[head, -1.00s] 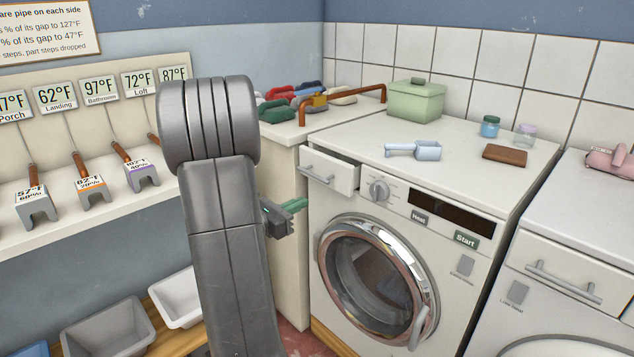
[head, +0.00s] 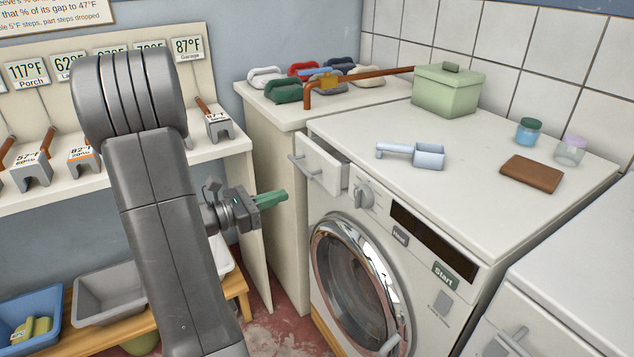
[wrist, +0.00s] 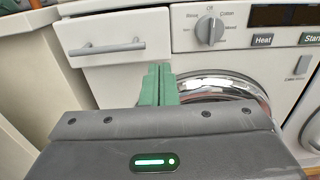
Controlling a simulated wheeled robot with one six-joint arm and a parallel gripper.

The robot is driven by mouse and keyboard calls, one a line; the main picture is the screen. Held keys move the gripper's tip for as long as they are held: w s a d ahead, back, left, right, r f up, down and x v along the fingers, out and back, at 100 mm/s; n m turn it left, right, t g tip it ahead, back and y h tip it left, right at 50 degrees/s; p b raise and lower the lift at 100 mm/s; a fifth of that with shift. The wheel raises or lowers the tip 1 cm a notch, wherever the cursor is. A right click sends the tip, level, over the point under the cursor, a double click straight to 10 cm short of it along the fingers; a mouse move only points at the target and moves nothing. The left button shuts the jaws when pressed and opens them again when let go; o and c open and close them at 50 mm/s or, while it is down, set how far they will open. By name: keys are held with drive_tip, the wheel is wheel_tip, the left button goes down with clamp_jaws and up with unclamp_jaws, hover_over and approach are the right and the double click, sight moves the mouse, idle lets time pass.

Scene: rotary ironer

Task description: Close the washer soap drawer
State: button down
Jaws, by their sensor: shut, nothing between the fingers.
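The washer (head: 420,262) has a white soap drawer (head: 322,167) at its upper left, with a grey bar handle. The drawer stands pulled out from the washer front, with a dark gap along its top. In the wrist view the drawer front (wrist: 118,45) and its handle (wrist: 104,48) lie at the upper left. My gripper (head: 278,197) has green fingers, shut together and empty. It is left of and below the drawer in the head view, apart from it.
The round washer door (head: 355,275) is below the drawer, and a dial (head: 362,195) is to its right. A scoop (head: 412,154), green box (head: 447,90), brown block (head: 531,173) and jars stand on top. A counter (head: 268,110) with an orange pipe adjoins at left.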

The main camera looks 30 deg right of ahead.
sight(330, 179)
drive_tip(key=d, duration=0.7)
drive_tip(key=w+d, duration=0.1)
drive_tip(key=d, duration=0.3)
drive_tip(key=shift+d, duration=0.25)
drive_tip(key=d+b, duration=0.1)
drive_tip(key=d, duration=0.2)
drive_tip(key=shift+d, duration=0.4)
drive_tip(key=shift+w+d+r, duration=0.1)
drive_tip(key=shift+r, duration=0.05)
drive_tip(key=shift+a, duration=0.5)
drive_tip(key=s+a, duration=0.1)
drive_tip(key=a, duration=1.2)
